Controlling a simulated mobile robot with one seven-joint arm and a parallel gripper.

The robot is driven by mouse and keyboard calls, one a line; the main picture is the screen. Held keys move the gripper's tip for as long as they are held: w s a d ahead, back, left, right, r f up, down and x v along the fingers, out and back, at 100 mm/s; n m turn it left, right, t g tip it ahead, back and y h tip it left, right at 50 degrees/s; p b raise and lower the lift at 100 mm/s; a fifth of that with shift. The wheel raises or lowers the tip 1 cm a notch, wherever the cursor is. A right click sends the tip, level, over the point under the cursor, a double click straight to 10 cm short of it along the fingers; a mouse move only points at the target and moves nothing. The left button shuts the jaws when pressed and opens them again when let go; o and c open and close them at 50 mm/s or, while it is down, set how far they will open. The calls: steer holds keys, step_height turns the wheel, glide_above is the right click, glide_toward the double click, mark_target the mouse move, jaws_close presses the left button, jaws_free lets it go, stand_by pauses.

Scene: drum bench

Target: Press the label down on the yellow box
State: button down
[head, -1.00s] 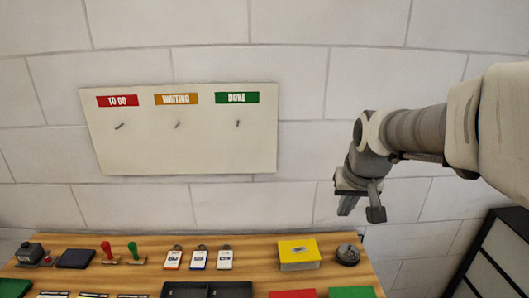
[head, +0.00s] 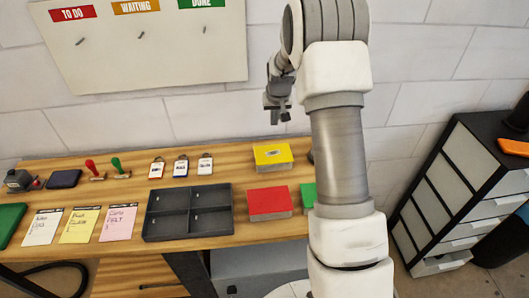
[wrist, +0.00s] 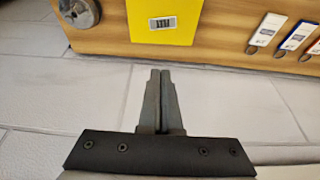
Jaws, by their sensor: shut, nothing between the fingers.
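The yellow box (head: 272,155) sits at the back of the wooden bench, right of the name tags. It also shows at the top of the wrist view (wrist: 190,32). A small label (head: 271,154) is on its top; the wrist view shows it as white with dark marks (wrist: 163,23). I cannot tell whether any edge of it is raised. My gripper (head: 278,115) is shut and empty, in the air above the box and apart from it. Its closed fingers show in the wrist view (wrist: 160,73), with the wall behind them.
A red box (head: 269,201) and a partly hidden green box (head: 308,195) stand nearer the front. A grey tray (head: 188,212) is to their left. Several tags, stamps and note cards lie further left. In the wrist view a round metal thing (wrist: 79,12) is beside the yellow box.

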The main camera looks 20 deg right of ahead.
steer(key=b, duration=0.3)
glide_above(273, 150)
steer(key=s, duration=0.1)
steer(key=shift+s+a+f, duration=0.1)
steer(key=shift+a+f, duration=0.05)
steer(key=shift+f, duration=1.9)
steer(key=shift+s+a+f, duration=0.1)
steer(key=shift+f, duration=1.9)
steer(key=shift+f+b, duration=2.1)
steer(key=shift+f, duration=0.1)
steer(key=shift+r, duration=0.2)
steer(key=shift+r, duration=0.45)
steer(key=shift+r, duration=0.1)
steer(key=shift+r+p, duration=1.35)
steer(key=shift+r, duration=1.05)
